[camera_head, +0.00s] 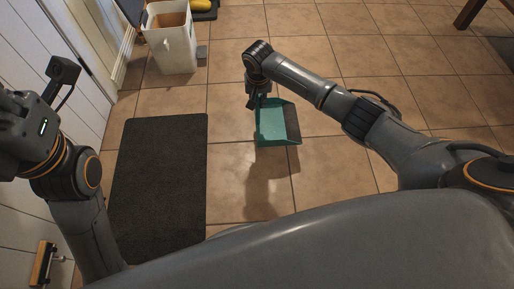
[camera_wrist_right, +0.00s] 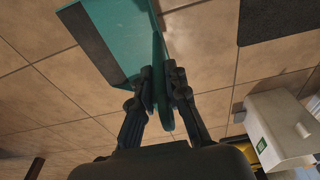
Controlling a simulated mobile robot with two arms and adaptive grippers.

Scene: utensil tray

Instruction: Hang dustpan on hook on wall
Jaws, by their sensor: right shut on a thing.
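The teal dustpan (camera_head: 272,122) with a dark grey inner face hangs above the tile floor in the head view. My right gripper (camera_head: 257,98) is shut on it at its upper left end. In the right wrist view, the fingers (camera_wrist_right: 163,80) pinch the dustpan's teal handle (camera_wrist_right: 159,50) from both sides, and the pan (camera_wrist_right: 118,28) extends to the upper left. My left arm stands at the left edge in the head view; its fingers are not visible. I cannot make out a wall hook for certain.
A dark mat (camera_head: 160,180) lies left of the dustpan. A white bin (camera_head: 172,42) stands at the back left. White panelled wall or doors (camera_head: 45,30) run along the left, with a wood-and-black item (camera_head: 42,262) low on them. Open tile floor lies to the right.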

